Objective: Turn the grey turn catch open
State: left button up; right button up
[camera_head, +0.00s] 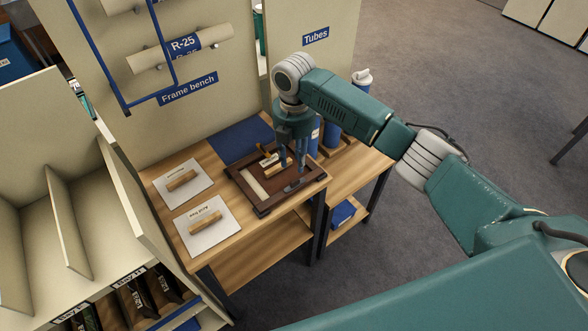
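A dark brown wooden frame (262,209) lies on the wooden bench, with a pale strip and a small labelled block inside it. A small grey piece, which looks like the turn catch (294,186), is at the frame's near right side; its exact angle is too small to tell. My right gripper (292,168) points down over the right part of the frame, just above the grey piece. Its two fingers are apart with nothing visible between them. I cannot tell whether a fingertip touches the catch. My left gripper is out of view.
Two white cards with wooden blocks (205,222) lie on the bench's left. A blue mat (241,139) lies behind the frame. Blue bottles (333,127) stand to the right. A beige panel with tubes rises behind; a shelf unit (70,215) stands at left.

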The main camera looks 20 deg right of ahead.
jog(key=shift+r, duration=1.7)
jog(key=shift+f, duration=0.1)
